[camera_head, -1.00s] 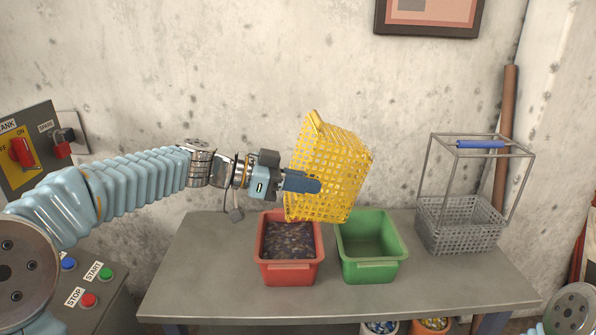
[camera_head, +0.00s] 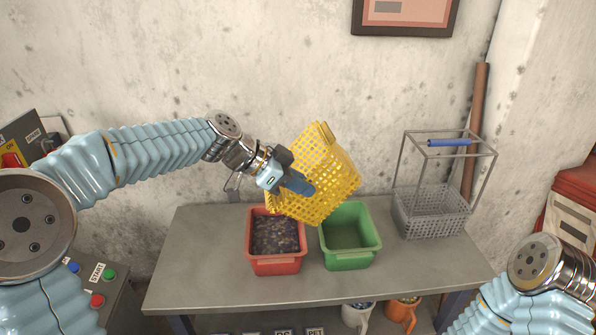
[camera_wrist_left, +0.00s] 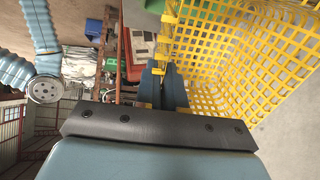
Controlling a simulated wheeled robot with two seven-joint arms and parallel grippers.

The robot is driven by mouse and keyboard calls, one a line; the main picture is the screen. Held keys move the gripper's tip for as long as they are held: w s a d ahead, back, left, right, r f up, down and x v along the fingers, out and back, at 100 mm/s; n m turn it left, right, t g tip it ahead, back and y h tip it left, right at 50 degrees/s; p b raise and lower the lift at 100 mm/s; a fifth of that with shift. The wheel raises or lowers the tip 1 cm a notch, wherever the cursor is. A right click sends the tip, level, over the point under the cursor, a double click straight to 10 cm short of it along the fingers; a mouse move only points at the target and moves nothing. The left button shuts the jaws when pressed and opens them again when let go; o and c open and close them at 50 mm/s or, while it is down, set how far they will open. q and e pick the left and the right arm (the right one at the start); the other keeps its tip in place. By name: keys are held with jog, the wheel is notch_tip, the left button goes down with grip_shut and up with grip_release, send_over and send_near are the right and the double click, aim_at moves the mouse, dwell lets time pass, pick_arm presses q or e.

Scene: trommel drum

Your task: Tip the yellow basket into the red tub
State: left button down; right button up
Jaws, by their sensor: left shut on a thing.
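The yellow basket (camera_head: 330,180) is tilted in the air in the head view, above and behind the gap between the two tubs. My left gripper (camera_head: 304,187) is shut on the basket at its near left side. In the left wrist view the fingers (camera_wrist_left: 163,88) close on the yellow rim and the basket's open lattice (camera_wrist_left: 240,60) looks empty where it shows. The red tub (camera_head: 276,266) stands on the table below, with dark mixed bits (camera_head: 273,236) in it. My right gripper is out of view; only part of my right arm shows at the lower right.
A green tub (camera_head: 350,260) stands right of the red tub and looks empty. A grey wire basket with a blue handle (camera_head: 432,212) stands on the table (camera_head: 215,285) at right. A control box with buttons (camera_head: 98,285) is at lower left. The table's front left is clear.

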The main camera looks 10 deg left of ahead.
aim_at(316, 185)
pick_arm(q)
jog(key=p, duration=0.1)
jog(key=y+p, duration=0.1)
jog(key=p, duration=0.1)
jog(key=shift+w+d+r, duration=0.15)
jog(key=shift+d+r, duration=0.25)
jog(key=shift+w+d+f+g+y, duration=0.1)
jog(key=shift+d+f+g+y, duration=0.2)
jog(key=shift+y, duration=0.4)
jog(key=shift+w+d+r+g+y, duration=0.1)
jog(key=shift+d+g+y, duration=0.2)
jog(key=shift+y, duration=0.3)
jog(key=y, duration=0.1)
jog(key=g+y, duration=0.1)
jog(key=shift+w+d+y, duration=0.15)
jog(key=shift+d+y, duration=0.15)
jog(key=shift+d, duration=0.05)
jog(key=y, duration=0.1)
jog(key=g+y, duration=0.1)
jog(key=y, duration=0.1)
jog(key=shift+r, duration=0.35)
